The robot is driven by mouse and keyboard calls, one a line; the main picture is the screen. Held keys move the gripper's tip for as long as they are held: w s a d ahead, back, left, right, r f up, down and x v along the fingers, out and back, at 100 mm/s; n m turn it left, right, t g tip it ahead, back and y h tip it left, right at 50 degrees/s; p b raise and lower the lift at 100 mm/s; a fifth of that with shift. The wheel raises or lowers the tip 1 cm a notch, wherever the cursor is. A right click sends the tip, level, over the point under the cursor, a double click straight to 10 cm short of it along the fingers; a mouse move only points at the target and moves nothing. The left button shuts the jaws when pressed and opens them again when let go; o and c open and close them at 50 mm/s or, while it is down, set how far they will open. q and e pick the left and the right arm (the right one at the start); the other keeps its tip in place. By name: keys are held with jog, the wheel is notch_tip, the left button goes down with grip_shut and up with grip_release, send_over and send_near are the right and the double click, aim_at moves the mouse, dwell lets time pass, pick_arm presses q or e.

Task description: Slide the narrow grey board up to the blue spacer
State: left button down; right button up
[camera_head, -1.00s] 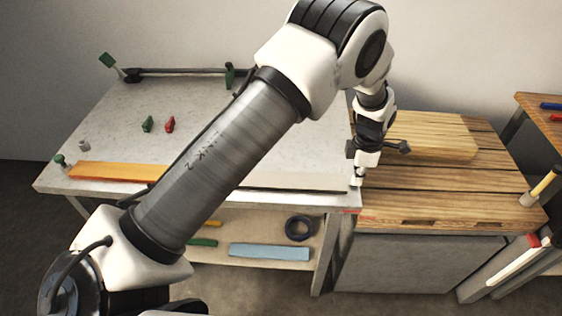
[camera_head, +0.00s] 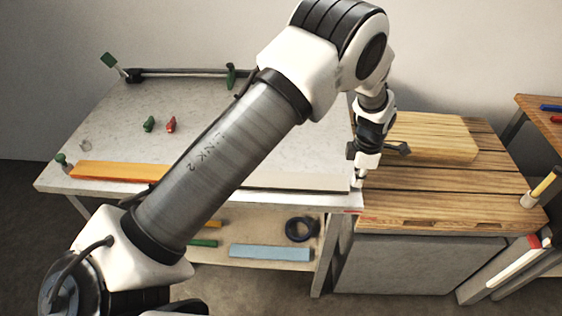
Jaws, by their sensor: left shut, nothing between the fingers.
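The narrow grey board (camera_head: 297,181) is a pale strip lying flat along the front edge of the light grey worktable (camera_head: 110,120). Its left part is hidden behind my left arm. My left gripper (camera_head: 357,183) points down at the board's right end, near the table's front right corner. It is shut and empty. Whether its tip touches the board is too small to tell. I cannot see a blue spacer on the tabletop; the stretch behind my left arm is hidden. My right gripper is not in view.
An orange board (camera_head: 118,171) lies at the table's front left. Green (camera_head: 149,124) and red (camera_head: 171,124) pieces stand behind it. A light blue board (camera_head: 269,252) and dark ring (camera_head: 300,229) lie on the lower shelf. A wooden-topped bench (camera_head: 440,180) adjoins on the right.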

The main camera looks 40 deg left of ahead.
aim_at(338, 182)
pick_arm(q)
jog(key=shift+s+a, duration=0.1)
jog(key=shift+a, duration=0.1)
dwell(0.4)
jog(key=shift+s+a, duration=0.3)
jog(key=shift+a, duration=0.15)
jog(key=shift+s+a, duration=0.15)
jog(key=shift+a, duration=0.05)
jog(key=shift+s+a+p, duration=0.25)
jog(key=shift+s+a, duration=0.25)
jog(key=shift+a, duration=0.25)
jog(key=shift+s+a+p, duration=0.3)
jog(key=shift+s+a, duration=0.15)
jog(key=shift+a, duration=0.25)
jog(key=shift+s+a+p, duration=0.25)
jog(key=shift+s+a, duration=0.25)
jog(key=shift+a, duration=0.25)
jog(key=shift+d, duration=0.1)
jog(key=shift+w+d, duration=0.6)
jog(key=shift+d, duration=0.2)
notch_tip(338, 182, up, 6)
jog(key=p, duration=0.5)
jog(key=shift+r, duration=0.1)
